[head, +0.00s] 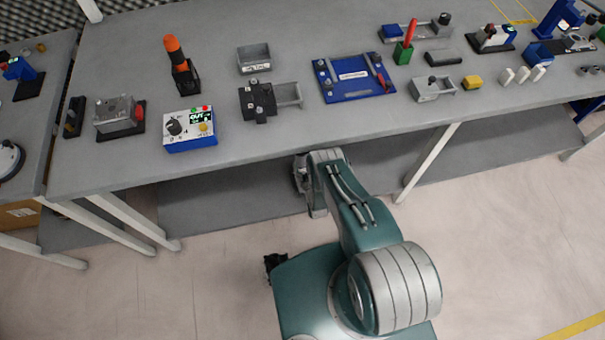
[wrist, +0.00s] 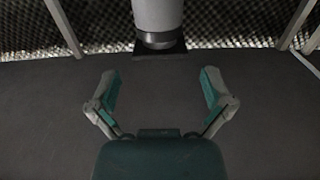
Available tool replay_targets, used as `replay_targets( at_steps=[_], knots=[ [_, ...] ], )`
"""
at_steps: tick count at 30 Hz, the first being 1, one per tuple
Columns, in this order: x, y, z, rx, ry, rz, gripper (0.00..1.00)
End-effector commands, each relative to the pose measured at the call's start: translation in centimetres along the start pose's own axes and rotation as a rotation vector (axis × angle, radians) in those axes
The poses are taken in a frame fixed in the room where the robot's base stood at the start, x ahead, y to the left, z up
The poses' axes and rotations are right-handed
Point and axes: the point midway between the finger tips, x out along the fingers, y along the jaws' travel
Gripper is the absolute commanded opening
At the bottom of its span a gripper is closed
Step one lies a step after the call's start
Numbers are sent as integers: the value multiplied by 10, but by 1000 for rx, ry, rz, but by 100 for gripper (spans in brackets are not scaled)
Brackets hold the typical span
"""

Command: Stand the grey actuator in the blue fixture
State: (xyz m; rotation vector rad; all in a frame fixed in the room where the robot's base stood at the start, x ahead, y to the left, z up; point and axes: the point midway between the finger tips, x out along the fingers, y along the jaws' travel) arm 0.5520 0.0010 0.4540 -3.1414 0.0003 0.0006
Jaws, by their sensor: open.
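In the wrist view a light grey cylinder (wrist: 158,14) with a dark lower end stands upright on a small black base (wrist: 160,48); it looks like the grey actuator. Its top is cut off by the frame. My gripper (wrist: 159,77) is open and empty, its green-padded fingers wide apart, with the cylinder beyond the tips and not touched. In the head view my arm reaches under the bench's front edge, and the fingers are hidden. A blue flat fixture (head: 329,88) lies on the bench; blue upright pieces (head: 561,17) stand far right. I cannot tell which is the task's fixture.
The grey bench (head: 300,134) overhangs a dark lower shelf (head: 225,194). White legs (head: 428,160) stand at its front. Several devices crowd the bench top, including a blue-and-white control box (head: 190,130) and an orange-topped tool (head: 178,65). The shelf between my fingers is clear.

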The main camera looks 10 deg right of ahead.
Motion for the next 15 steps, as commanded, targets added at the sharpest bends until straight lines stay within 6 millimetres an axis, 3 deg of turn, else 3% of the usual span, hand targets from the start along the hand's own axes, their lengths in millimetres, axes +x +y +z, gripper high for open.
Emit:
replay_targets(
  at_steps=[10, 15],
  knots=[
    [44, 1, -3, 0, 2, 0, 100],
    [54, 1, -3, 0, 0, 0, 100]
  ],
)
